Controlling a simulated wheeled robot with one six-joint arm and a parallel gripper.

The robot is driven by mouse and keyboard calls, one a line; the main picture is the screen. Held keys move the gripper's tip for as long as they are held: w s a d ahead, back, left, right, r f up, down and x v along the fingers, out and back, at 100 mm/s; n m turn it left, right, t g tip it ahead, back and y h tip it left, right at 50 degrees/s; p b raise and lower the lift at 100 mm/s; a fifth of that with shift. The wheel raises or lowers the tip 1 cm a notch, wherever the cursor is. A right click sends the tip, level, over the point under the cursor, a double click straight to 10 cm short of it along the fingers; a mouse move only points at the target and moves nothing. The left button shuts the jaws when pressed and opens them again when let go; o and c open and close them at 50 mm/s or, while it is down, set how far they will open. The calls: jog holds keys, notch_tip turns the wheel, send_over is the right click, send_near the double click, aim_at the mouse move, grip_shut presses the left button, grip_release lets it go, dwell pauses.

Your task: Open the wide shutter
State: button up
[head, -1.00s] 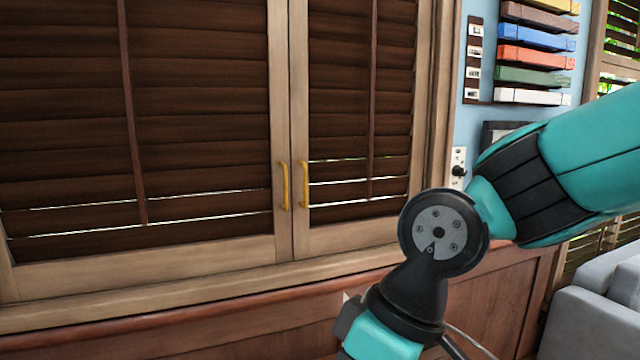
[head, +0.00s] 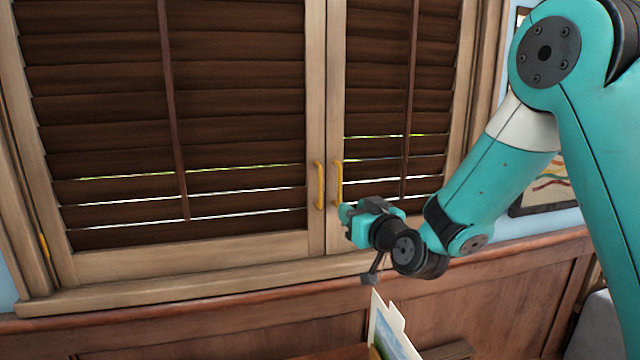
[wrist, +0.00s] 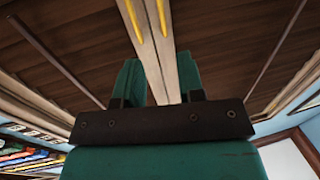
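The wide shutter (head: 240,130) is the left one, with dark brown slats in a light wood frame, and it stands closed against the narrow shutter (head: 375,110). Its yellow handle (head: 319,185) is upright on its right edge. My gripper (head: 346,222) is in front of the shutters' lower part, just right of and below the two handles. In the wrist view my gripper (wrist: 160,75) is open and empty, with the meeting edges of the shutters between its two teal fingers.
The narrow shutter's yellow handle (head: 338,183) stands close beside the wide one's. A wooden sill (head: 200,293) runs below the shutters. A picture-like card (head: 390,335) stands at the bottom, below my gripper. A framed picture (head: 548,185) hangs at right.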

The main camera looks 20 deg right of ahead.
aim_at(321, 189)
jog(key=w+a+p, duration=0.1)
jog(key=w+p, duration=0.1)
jog(key=w, duration=0.3)
jog(key=w+a+p, duration=0.1)
jog(key=w+p, duration=0.2)
jog(key=w, duration=0.2)
jog(key=w+a+p, duration=0.1)
jog(key=w+p, duration=0.2)
jog(key=w, duration=0.2)
jog(key=shift+w+a, duration=0.1)
jog(key=shift+w, duration=0.15)
grip_shut()
